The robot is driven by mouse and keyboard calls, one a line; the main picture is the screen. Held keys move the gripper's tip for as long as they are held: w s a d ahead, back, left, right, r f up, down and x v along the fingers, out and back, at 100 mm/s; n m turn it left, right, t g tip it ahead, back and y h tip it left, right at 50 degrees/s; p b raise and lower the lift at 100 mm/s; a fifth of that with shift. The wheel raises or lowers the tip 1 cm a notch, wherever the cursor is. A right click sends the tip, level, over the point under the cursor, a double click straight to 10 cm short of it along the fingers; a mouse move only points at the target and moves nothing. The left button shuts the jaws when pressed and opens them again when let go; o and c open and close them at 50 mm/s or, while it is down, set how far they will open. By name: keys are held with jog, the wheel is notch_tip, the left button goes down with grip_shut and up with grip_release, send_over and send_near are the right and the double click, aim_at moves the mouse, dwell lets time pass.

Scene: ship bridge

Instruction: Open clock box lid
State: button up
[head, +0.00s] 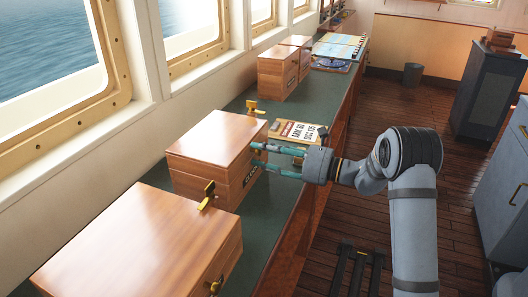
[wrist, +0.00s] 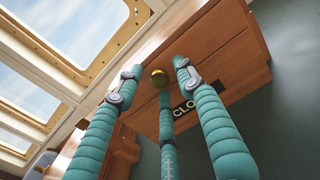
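The clock box is a wooden box (head: 215,143) in the middle of the counter row, with its lid closed. In the wrist view its front face (wrist: 225,50) carries a dark label (wrist: 186,110) that shows "CLO", partly covered by a finger. A round brass knob (wrist: 160,78) sticks out of this face. My gripper (head: 262,156) is at the right side of the box, near the lid edge. In the wrist view its teal fingers (wrist: 157,76) are spread apart around the knob, with nothing clearly held. Whether a finger touches the box cannot be told.
A larger wooden box (head: 130,245) stands in front on the counter, and smaller boxes (head: 278,72) stand farther back. A lettered board (head: 299,133) lies behind my gripper. Brass handles (head: 207,194) rise near the clock box.

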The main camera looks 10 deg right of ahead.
jog(key=shift+c, duration=0.2)
grip_shut()
dwell(0.3)
dwell(0.4)
